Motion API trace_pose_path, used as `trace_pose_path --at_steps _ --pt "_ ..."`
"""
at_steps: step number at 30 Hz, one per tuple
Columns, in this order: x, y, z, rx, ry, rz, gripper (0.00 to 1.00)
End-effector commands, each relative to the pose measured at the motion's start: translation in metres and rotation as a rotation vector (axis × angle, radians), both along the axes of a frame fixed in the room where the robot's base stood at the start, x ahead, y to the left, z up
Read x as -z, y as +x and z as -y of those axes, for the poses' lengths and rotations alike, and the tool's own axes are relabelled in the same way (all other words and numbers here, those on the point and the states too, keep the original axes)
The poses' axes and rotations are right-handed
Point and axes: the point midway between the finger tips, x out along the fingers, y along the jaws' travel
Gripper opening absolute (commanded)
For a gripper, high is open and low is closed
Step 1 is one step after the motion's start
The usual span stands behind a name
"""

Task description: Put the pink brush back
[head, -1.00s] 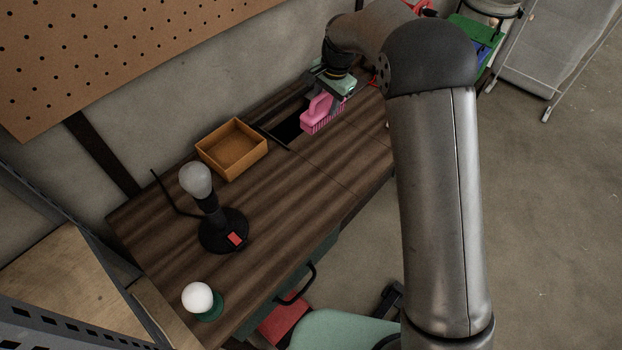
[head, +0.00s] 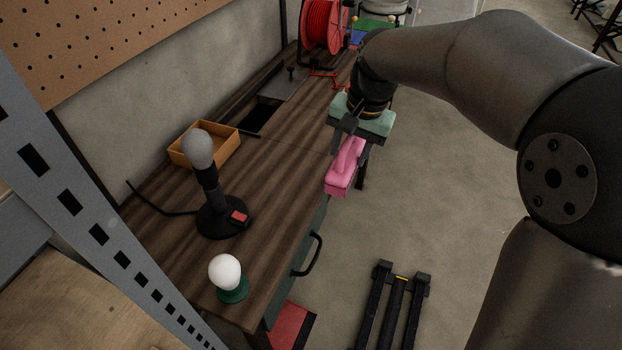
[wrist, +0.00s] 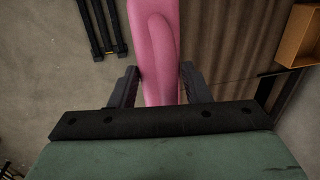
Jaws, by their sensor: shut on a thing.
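My gripper (head: 349,138) is shut on the pink brush (head: 344,170), holding it in the air near the right edge of the wooden workbench (head: 285,165). The brush hangs below the gripper in the head view. In the wrist view the pink brush (wrist: 156,50) runs up between the two dark fingers (wrist: 157,88), with floor behind it on the left and the bench top on the right. The lower side of the brush is mostly hidden.

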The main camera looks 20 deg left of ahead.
Motion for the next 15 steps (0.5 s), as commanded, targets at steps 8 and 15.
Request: trace_pose_path --at_steps 8,15 --pt "0.028 0.037 -0.058 -0.003 -0.001 -0.003 0.25" --pt "0.07 0.059 -0.091 0.0 -0.001 -0.004 0.25"
